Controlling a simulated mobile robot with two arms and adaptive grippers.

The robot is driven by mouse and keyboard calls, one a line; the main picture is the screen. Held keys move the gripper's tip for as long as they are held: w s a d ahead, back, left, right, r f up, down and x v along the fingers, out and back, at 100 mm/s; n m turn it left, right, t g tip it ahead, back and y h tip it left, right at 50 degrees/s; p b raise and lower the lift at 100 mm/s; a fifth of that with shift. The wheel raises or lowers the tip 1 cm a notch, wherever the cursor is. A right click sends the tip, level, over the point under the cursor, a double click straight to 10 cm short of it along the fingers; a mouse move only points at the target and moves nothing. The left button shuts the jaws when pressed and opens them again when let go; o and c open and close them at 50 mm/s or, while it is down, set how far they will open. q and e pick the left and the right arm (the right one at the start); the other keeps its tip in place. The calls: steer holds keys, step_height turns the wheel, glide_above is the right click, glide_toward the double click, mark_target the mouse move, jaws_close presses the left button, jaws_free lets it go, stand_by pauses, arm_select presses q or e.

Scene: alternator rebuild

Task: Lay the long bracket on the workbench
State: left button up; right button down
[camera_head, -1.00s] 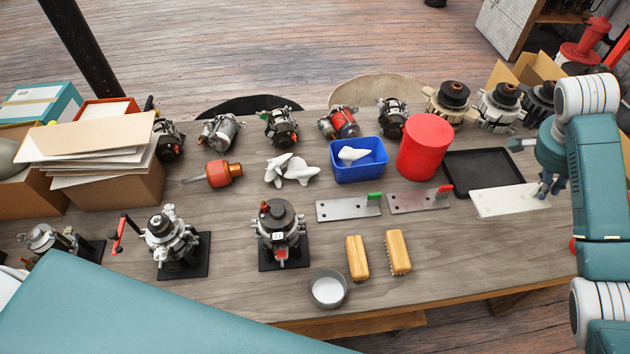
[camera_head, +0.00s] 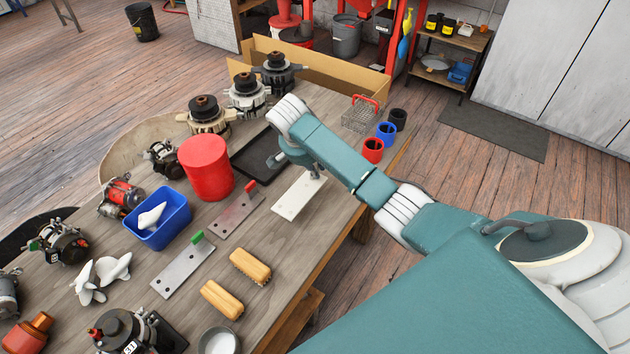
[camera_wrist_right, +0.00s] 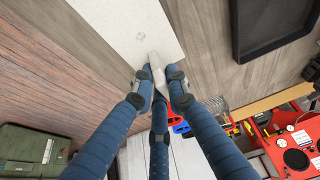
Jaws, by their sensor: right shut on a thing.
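The long bracket (camera_head: 300,196) is a pale, flat plate with small holes, at the right side of the workbench (camera_head: 262,312). My right gripper (camera_head: 316,173) is shut on its far right end. In the right wrist view the bracket (camera_wrist_right: 125,28) extends away from my gripper (camera_wrist_right: 158,88), whose blue fingers pinch a grey upright tab on it. The plate looks level and close to the wood; I cannot tell whether it touches. My left gripper is not in view.
A bracket with a red tab (camera_head: 236,210) and one with a green tab (camera_head: 183,268) lie to the left. A black tray (camera_head: 262,158) is behind. Two brushes (camera_head: 250,266) lie in front. Red, blue and black cups (camera_head: 386,131) and a wire basket (camera_head: 360,115) stand right.

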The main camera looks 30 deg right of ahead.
mark_target(313, 180)
step_height(313, 180, down, 2)
steer(key=shift+w+f, duration=0.15)
step_height(313, 180, down, 3)
steer(key=shift+a+f, duration=0.1)
steer(key=shift+f, duration=0.5)
steer(key=c, duration=1.7)
jaws_free()
steer(key=shift+f, duration=0.1)
steer(key=shift+s, duration=0.2)
